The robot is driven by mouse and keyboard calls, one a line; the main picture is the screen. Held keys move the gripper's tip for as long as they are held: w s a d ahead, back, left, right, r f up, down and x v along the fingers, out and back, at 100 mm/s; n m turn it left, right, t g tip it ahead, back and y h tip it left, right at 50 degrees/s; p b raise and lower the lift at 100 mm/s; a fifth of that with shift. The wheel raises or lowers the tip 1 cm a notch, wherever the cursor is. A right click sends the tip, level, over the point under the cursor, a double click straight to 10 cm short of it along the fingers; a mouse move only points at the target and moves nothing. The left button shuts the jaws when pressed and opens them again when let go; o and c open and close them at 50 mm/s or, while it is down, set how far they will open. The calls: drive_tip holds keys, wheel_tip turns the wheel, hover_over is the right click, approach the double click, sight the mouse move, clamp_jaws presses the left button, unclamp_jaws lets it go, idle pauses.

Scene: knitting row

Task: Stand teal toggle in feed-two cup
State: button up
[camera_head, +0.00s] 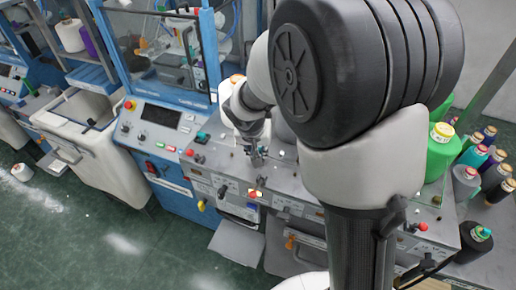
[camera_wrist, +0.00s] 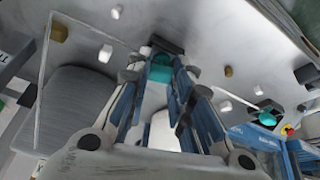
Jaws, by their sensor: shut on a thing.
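My gripper (camera_wrist: 166,66) is shut on a teal piece, which I take to be the teal toggle (camera_wrist: 160,68); it shows between the fingertips in the wrist view. The fingers hide its sides, so I cannot tell its full shape or tilt. In the head view my gripper (camera_head: 257,155) is small and low over the grey machine top, and the held toggle cannot be made out there. A second teal knob (camera_wrist: 266,117) with a thin stem sits at the right in the wrist view. I cannot tell which fitting is the feed-two cup.
The grey panel (camera_wrist: 225,50) carries several white and brass-coloured pegs. In the head view a blue-framed control panel (camera_head: 150,128) stands left of my gripper. A green cone (camera_head: 441,150) and several thread spools (camera_head: 494,176) stand at the right. My arm hides the middle.

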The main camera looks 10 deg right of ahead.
drive_tip(key=shift+s+f, duration=0.3)
drive_tip(key=shift+f, duration=0.05)
drive_tip(key=o, duration=0.9)
drive_tip(key=shift+w+f, duration=0.1)
drive_tip(key=shift+f, duration=0.05)
drive_tip(key=shift+r, duration=0.4)
drive_tip(key=v, duration=1.1)
drive_tip(key=shift+r, duration=0.25)
